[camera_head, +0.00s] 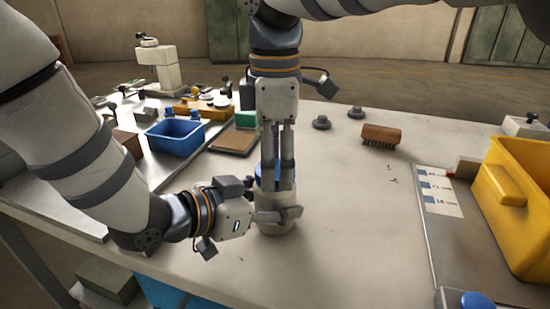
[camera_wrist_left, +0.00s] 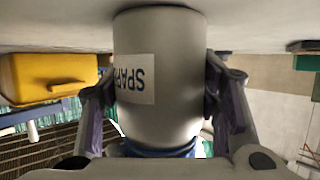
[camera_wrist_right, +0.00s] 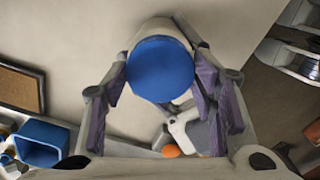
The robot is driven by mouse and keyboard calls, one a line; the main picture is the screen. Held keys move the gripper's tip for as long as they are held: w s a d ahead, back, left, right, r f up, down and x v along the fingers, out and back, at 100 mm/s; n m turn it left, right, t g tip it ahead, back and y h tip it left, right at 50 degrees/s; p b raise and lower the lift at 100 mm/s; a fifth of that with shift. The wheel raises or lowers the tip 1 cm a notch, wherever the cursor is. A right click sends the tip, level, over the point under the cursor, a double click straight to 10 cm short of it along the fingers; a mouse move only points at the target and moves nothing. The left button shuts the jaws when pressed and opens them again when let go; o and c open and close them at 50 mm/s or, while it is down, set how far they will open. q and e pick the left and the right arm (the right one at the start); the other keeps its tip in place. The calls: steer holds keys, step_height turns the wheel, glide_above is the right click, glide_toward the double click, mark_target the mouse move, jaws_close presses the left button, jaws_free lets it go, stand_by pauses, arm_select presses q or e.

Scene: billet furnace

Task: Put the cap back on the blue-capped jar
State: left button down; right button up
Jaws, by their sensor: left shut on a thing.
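The grey jar (camera_head: 275,222) stands upright on the bench, and my left gripper (camera_head: 278,215) is shut on its body from the side. The left wrist view shows the jar (camera_wrist_left: 160,75) upside down between the fingers, with a label reading "SPAR". The blue cap (camera_wrist_right: 162,68) sits at the top of the jar in the right wrist view. Whether it is fully seated cannot be told. My right gripper (camera_head: 278,185) points straight down over the jar. Its fingers are apart on either side of the cap, which they partly hide in the head view.
A blue bin (camera_head: 174,138) and a brown board (camera_head: 235,141) lie to the left. A brush (camera_head: 381,135) and two grey knobs (camera_head: 321,122) lie behind, to the right. A yellow bin (camera_head: 520,200) stands at far right.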

steer(key=c, duration=0.3)
steer(key=m, duration=0.4)
steer(key=shift+m, duration=0.4)
steer(key=m, duration=0.3)
steer(key=shift+m, duration=0.4)
steer(key=m, duration=0.6)
steer(key=shift+f, duration=0.1)
steer(key=o, duration=1.3)
steer(key=shift+o, duration=0.2)
